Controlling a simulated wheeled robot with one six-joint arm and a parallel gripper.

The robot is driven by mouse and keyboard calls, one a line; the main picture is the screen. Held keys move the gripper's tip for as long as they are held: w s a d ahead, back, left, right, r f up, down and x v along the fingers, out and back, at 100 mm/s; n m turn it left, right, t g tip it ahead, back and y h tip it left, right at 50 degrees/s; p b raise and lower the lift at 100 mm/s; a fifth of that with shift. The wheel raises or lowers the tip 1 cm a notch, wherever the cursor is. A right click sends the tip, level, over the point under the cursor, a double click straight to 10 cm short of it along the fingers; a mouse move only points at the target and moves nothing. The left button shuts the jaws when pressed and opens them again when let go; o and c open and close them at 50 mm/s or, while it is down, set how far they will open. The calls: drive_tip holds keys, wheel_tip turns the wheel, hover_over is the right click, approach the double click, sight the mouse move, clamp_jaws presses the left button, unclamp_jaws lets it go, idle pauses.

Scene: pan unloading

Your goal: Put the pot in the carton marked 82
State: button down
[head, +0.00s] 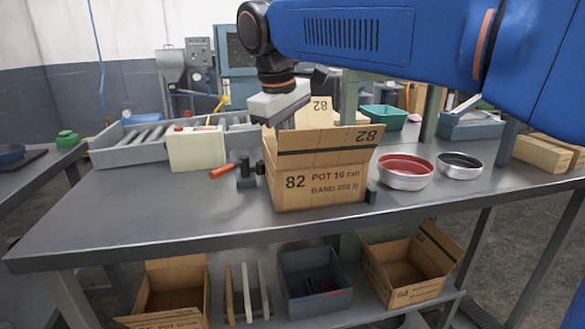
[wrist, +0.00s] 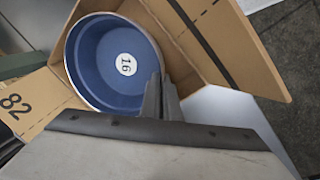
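The open carton marked 82 (head: 320,190) stands on the metal table, its flaps raised; its brown walls also show in the wrist view (wrist: 205,60). The pot (wrist: 95,65) is blue inside with a pale rim and a round white label reading 16. It lies within the carton's walls in the wrist view; in the head view the carton hides it. My gripper (head: 284,108) reaches down into the carton from above. In the wrist view its fingers (wrist: 161,92) are close together at the pot's right rim and look shut on it. Whether the pot touches the carton floor is hidden.
A red-lined pan (head: 406,172) and a dark-lined pan (head: 460,166) stand right of the carton. Dark brackets (head: 246,174), a red-handled tool (head: 222,171) and a cream box (head: 196,149) are to its left. Another open carton (head: 410,270) sits on the lower shelf. The table's front left is clear.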

drive_tip(key=shift+s+a+x, duration=0.1)
drive_tip(key=shift+s+x, duration=0.1)
drive_tip(key=shift+x, duration=0.9)
drive_tip(key=shift+s+a+x, duration=0.1)
drive_tip(key=shift+s+x, duration=0.05)
drive_tip(key=shift+x, duration=0.9)
drive_tip(key=shift+f, duration=0.2)
drive_tip(key=c, duration=2.3)
unclamp_jaws()
drive_tip(key=v, duration=1.2)
drive_tip(key=shift+s+a+r, duration=0.1)
drive_tip(key=shift+s+a, duration=0.05)
drive_tip(key=shift+s, duration=0.05)
